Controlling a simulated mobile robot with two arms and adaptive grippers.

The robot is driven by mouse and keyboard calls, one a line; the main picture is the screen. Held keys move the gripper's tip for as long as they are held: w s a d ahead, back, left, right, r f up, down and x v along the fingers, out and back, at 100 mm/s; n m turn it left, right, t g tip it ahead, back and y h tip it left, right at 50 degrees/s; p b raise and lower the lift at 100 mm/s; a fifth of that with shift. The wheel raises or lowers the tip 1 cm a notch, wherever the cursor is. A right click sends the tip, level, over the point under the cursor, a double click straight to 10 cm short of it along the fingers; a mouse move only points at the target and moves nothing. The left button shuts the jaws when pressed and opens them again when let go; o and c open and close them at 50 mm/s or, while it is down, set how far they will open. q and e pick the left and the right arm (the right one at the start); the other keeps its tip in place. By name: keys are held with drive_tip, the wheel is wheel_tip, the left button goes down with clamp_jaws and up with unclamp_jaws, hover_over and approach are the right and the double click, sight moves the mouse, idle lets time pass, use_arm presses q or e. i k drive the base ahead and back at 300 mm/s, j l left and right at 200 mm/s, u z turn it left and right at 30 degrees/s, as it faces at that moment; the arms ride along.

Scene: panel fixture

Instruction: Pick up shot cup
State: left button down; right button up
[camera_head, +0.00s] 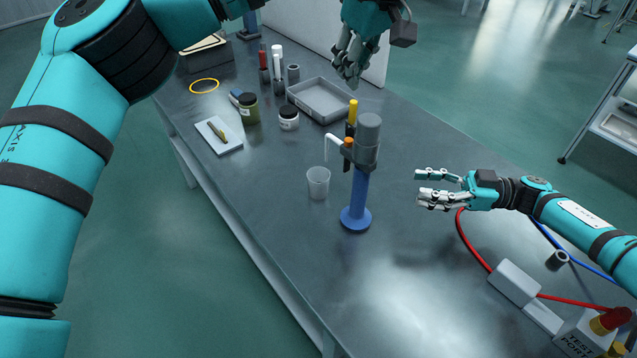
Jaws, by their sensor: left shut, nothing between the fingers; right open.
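The shot cup (318,183) is a small translucent grey cup standing upright on the grey table, just left of the blue-based stand. My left gripper (349,76) is shut and empty, high above the table beyond the cup, over the tray's far side. My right gripper (418,185) is open and empty, to the right of the stand and apart from it. The stand is between it and the cup.
A grey tray (319,99) lies behind the stand. A white-lidded jar (289,118), a green jar (248,109) and a white board (219,136) are at the back left. Red and blue hoses and a test port box (584,338) are at the front right. The table front is clear.

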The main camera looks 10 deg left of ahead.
sight(317, 178)
drive_tip(key=k+j, duration=0.35)
drive_tip(key=j, duration=0.2)
drive_tip(key=k+j, duration=0.35)
drive_tip(key=j, duration=0.15)
drive_tip(key=k+j, duration=0.35)
drive_tip(key=j, duration=0.2)
